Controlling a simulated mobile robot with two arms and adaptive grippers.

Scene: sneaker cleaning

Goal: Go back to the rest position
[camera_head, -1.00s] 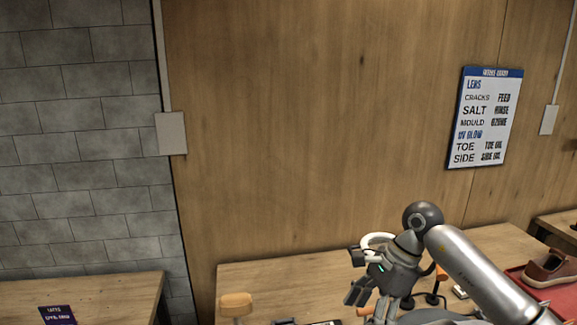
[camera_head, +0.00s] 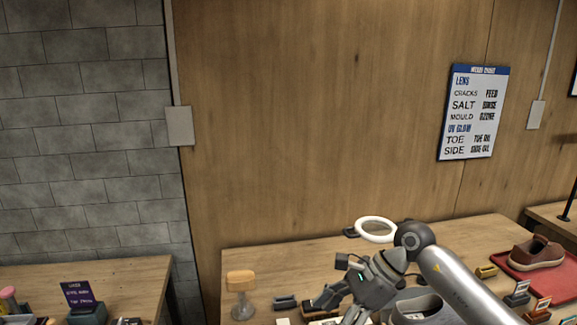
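My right arm enters from the lower right. Its gripper (camera_head: 338,306) is low over the middle of the wooden table (camera_head: 290,262), near the bottom edge of the view. Its dark fingers look spread apart, and I see nothing held between them. My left gripper is not in view.
A wooden-topped stand (camera_head: 241,281) and small dark holders (camera_head: 286,302) are on the table's left. A brown shoe (camera_head: 545,250) sits on a red tray (camera_head: 498,262) at right. Another table (camera_head: 130,272) is at left. A chart (camera_head: 474,113) hangs on the wall.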

